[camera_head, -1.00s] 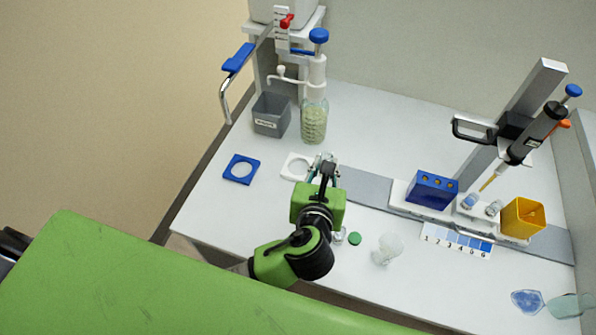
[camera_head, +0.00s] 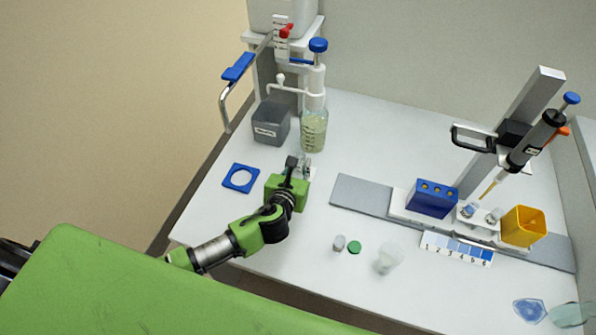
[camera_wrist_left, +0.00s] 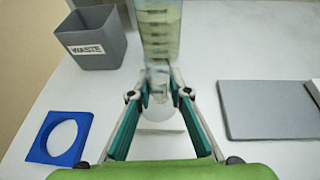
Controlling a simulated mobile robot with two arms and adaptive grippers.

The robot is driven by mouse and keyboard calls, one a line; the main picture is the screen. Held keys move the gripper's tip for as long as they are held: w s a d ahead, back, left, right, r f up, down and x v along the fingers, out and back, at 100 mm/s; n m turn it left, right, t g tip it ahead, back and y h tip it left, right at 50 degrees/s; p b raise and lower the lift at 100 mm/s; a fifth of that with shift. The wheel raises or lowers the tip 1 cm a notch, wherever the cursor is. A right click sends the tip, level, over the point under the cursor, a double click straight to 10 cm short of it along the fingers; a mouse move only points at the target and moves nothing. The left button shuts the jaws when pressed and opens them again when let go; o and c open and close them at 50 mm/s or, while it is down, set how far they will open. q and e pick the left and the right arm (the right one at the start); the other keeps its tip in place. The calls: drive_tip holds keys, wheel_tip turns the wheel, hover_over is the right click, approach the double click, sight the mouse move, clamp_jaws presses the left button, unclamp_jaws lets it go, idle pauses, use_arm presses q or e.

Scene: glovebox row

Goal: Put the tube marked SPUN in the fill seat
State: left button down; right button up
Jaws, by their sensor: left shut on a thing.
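My left gripper (camera_head: 300,165) is over the white seat plate in front of the tall clear bottle (camera_head: 313,130). In the left wrist view its fingertips (camera_wrist_left: 158,92) are closed on a small clear vessel (camera_wrist_left: 158,78), overlapping the bottle behind; no marking on it is readable. The white seat plate (camera_wrist_left: 172,124) shows below the fingers. Small tubes (camera_head: 470,209) stand in the holder under the pipette, and a small grey-capped vial (camera_head: 339,243) stands near a green cap (camera_head: 355,247). I cannot read SPUN anywhere. My right gripper is out of view.
A grey waste bin (camera_head: 270,125) and a blue ring plate (camera_head: 241,178) are at the left. A blue rack (camera_head: 432,198), yellow box (camera_head: 522,227) and pipette (camera_head: 540,138) are at the right. A clear cup (camera_head: 388,258) stands in front. The middle front of the bench is mostly free.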

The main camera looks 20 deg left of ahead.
sight(298, 172)
use_arm(q)
drive_tip(key=shift+w+a+f, duration=0.1)
drive_tip(key=shift+a+f, duration=0.1)
drive_tip(key=shift+f, duration=0.1)
drive_tip(key=f, duration=0.3)
drive_tip(key=shift+w+a+f+b, duration=0.1)
drive_tip(key=shift+w+a+b, duration=0.1)
drive_tip(key=shift+b, duration=0.1)
drive_tip(key=shift+f, duration=0.2)
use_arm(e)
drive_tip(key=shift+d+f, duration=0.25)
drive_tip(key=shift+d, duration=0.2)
use_arm(q)
drive_tip(key=shift+f, duration=0.15)
drive_tip(key=c, duration=2.2)
unclamp_jaws()
drive_tip(key=shift+o, duration=0.2)
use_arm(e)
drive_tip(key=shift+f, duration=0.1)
